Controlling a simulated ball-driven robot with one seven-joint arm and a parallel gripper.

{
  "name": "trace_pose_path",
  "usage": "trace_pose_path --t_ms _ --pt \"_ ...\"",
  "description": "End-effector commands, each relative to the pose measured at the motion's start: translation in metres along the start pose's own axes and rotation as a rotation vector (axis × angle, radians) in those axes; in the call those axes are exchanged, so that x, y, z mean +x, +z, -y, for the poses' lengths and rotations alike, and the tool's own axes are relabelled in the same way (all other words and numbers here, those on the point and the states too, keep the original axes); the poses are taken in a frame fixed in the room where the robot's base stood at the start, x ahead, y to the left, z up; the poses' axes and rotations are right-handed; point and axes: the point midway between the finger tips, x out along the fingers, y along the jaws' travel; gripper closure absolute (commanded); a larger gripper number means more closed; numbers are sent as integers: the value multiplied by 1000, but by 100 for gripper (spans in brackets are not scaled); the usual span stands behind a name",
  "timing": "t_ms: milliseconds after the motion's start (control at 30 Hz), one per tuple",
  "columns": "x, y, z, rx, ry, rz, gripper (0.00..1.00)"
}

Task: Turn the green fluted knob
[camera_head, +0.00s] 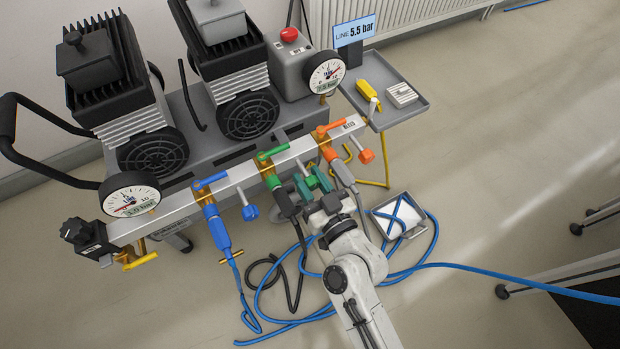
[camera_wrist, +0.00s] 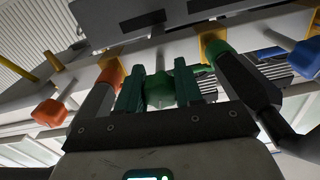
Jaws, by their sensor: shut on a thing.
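The green fluted knob (camera_wrist: 159,91) shows in the wrist view between the two dark green fingers of my gripper (camera_wrist: 158,84). The fingers are shut on it from both sides. In the head view my gripper (camera_head: 313,183) reaches up to the front of the pale manifold bar (camera_head: 235,178), near its green lever (camera_head: 271,153). There the fingers and wrist largely hide the knob, and its turn angle cannot be told.
A blue knob (camera_head: 250,212) and an orange knob (camera_head: 366,156) stick out either side of my gripper. A green-collared hose (camera_head: 284,203) hangs close beside it. Blue hose (camera_head: 290,319) loops over the floor around a tray (camera_head: 422,229).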

Motion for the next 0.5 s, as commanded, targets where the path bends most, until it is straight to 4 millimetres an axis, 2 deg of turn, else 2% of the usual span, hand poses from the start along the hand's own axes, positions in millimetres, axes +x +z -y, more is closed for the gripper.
trace_pose_path --t_ms 500 --pt "-1 2 0 60 0 4 95"
